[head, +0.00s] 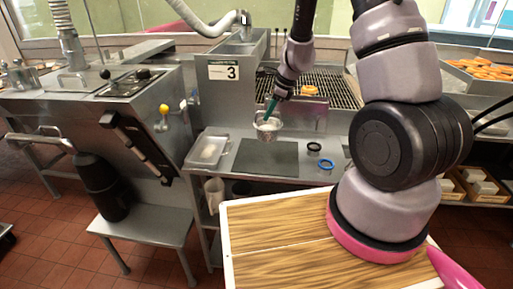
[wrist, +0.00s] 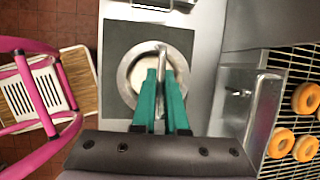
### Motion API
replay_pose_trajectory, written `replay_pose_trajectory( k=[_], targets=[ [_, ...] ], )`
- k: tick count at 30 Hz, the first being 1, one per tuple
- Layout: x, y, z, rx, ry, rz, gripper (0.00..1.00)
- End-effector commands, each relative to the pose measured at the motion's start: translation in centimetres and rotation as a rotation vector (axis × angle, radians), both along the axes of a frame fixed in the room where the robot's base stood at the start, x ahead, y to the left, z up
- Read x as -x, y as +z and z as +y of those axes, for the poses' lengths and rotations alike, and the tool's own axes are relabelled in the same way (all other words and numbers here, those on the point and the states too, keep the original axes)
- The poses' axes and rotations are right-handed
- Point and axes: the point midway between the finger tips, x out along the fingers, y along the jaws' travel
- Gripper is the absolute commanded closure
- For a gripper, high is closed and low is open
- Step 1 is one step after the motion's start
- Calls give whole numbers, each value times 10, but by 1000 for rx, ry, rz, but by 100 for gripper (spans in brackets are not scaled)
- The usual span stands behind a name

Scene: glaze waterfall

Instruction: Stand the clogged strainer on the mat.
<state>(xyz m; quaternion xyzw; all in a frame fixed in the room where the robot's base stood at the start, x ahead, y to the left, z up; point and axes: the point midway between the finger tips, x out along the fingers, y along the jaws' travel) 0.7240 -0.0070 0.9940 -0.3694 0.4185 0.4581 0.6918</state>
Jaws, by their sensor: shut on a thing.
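The strainer (head: 267,129) is a round metal vessel with whitish matter inside. It also shows in the wrist view (wrist: 129,74), upright, with its handle running between my fingers. My gripper (head: 271,106), with teal fingers, is shut on that handle; the fingers also show in the wrist view (wrist: 163,88). The mat (head: 266,160) is a flat dark grey rectangle on the metal counter. In the wrist view the strainer lies over the mat (wrist: 115,45). In the head view it appears at the mat's far edge. I cannot tell whether its base touches anything.
A black ring (head: 314,148) and a blue ring (head: 325,165) lie right of the mat. A clear-lidded metal pan (head: 208,151) stands to its left. Behind is a wire rack (head: 335,88) with doughnuts (wrist: 281,142). Most of the mat's front is bare.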

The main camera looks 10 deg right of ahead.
Motion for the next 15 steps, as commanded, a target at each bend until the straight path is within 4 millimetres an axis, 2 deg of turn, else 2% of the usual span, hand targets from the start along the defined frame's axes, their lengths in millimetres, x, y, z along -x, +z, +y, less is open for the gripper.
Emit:
replay_pose_trajectory(
  k=[3, 10, 15],
  targets=[
    [1, -24, -1, 0, -2, 5, 100],
    [1, -48, -1, 1, -1, 4, 100],
    [1, -74, 0, 0, -1, 5, 100]
  ],
)
